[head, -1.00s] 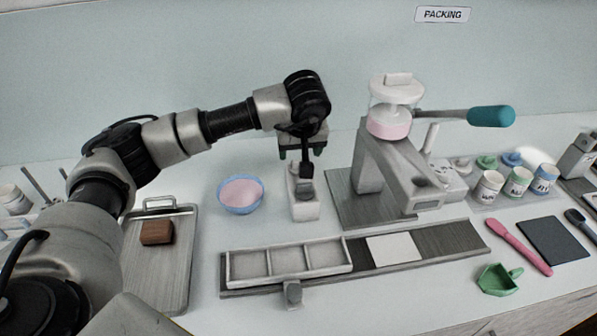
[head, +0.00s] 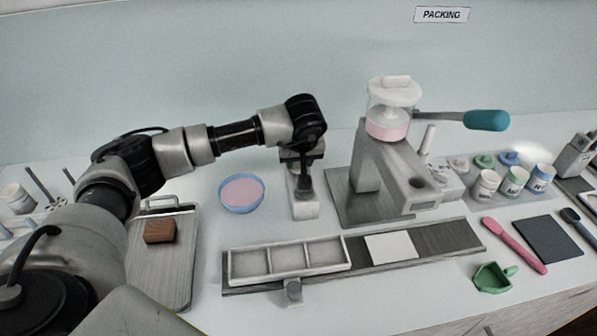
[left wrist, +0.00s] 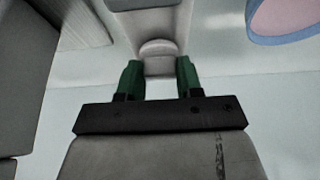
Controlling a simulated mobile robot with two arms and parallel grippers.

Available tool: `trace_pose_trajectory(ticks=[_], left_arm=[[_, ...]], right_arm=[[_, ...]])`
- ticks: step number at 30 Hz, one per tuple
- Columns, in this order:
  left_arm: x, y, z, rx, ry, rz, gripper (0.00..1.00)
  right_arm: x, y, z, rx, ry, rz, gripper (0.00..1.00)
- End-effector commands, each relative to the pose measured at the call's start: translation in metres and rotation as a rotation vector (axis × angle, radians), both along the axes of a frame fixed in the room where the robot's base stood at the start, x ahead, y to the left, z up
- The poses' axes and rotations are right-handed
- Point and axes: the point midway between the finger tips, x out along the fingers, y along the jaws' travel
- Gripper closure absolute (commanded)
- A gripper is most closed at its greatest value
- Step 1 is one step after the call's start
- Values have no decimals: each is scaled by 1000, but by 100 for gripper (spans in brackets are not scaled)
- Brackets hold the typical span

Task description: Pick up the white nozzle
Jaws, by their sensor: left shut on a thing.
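The white nozzle (left wrist: 158,50) shows in the left wrist view as a pale rounded piece between the two green fingertips. My left gripper (left wrist: 158,78) is shut on it. In the head view my left gripper (head: 303,160) is low over the back of a small white stand (head: 305,209). My own wrist hides the nozzle and most of the fingertips there. I cannot tell whether the nozzle still touches the stand. My right gripper is in neither view.
A blue bowl with pink cream (head: 241,208) stands just left of the stand. A grey press (head: 385,165) with a teal-handled lever (head: 487,120) stands close on the right. A three-part white tray (head: 290,262) lies in front on a rail. The back wall is behind.

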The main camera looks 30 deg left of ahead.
Motion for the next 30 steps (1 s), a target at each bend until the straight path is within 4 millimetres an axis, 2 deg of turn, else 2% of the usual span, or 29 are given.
trace_pose_trajectory(ticks=[8, 11, 24, 30], left_arm=[[0, 0, 1, 1, -1, 0, 87], [1, 0, 8, 0, -2, 1, 87], [1, 0, 87, 0, -3, 1, 87], [0, 0, 100, 0, 0, 0, 87]], right_arm=[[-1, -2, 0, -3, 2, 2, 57], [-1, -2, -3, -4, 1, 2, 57], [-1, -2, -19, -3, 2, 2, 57], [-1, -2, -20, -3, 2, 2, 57]])
